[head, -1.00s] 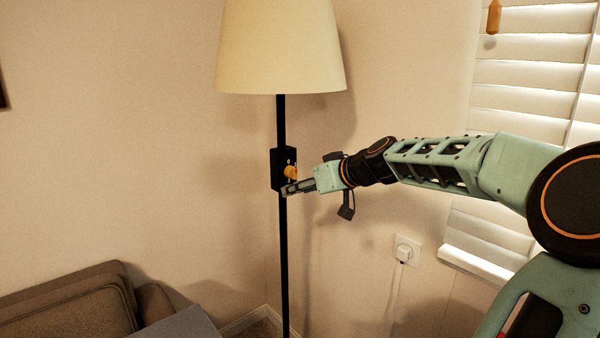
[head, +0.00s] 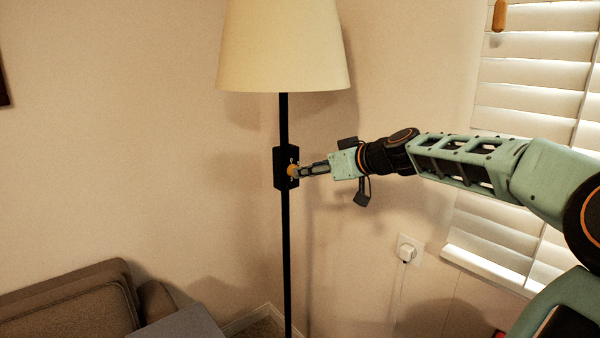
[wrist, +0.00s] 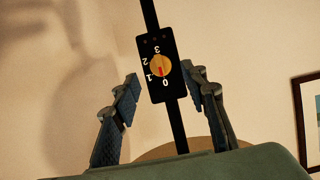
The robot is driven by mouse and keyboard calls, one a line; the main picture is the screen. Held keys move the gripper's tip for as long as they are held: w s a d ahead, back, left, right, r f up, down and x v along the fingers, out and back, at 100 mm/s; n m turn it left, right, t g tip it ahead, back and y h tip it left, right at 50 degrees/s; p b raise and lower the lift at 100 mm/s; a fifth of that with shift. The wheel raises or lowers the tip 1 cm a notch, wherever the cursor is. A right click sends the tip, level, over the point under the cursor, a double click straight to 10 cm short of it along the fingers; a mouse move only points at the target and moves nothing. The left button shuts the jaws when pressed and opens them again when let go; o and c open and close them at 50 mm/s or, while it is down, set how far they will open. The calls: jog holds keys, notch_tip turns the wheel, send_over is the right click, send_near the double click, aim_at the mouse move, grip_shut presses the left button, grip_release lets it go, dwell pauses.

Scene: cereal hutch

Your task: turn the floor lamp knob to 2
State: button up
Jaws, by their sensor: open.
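The floor lamp (head: 283,55) has a black control box (head: 281,167) on its dark pole. An orange-yellow knob (head: 292,170) sits on the box. In the wrist view the knob (wrist: 160,64) has a red mark pointing close to the 0. The figures 0, 1, 2 and 3 run around it and appear turned over. My gripper (head: 299,172) is at the knob's height, its tips close by and overlapping it in the head view. In the wrist view my gripper (wrist: 160,76) is open, with one finger on each side of the box. I cannot tell whether it touches anything.
A brown sofa (head: 70,300) and a grey surface (head: 180,325) are at lower left. A wall outlet with a plug (head: 406,253) and a window with blinds (head: 530,110) are at right. A framed picture (wrist: 312,118) hangs on the wall.

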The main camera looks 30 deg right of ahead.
jog(key=shift+x, duration=2.55)
grip_shut()
jog(key=shift+m, duration=0.3)
jog(key=m+t+y, duration=0.1)
jog(key=m+y, duration=0.1)
jog(key=m, duration=0.4)
jog(key=m+t+y+p, duration=0.1)
jog(key=m+t+y, duration=0.1)
jog(key=m, duration=0.4)
jog(key=f+m+t+y, duration=0.1)
jog(key=m+y, duration=0.2)
jog(key=m, duration=0.3)
jog(key=shift+d+m+t+y, duration=0.3)
jog(key=shift+m, duration=0.1)
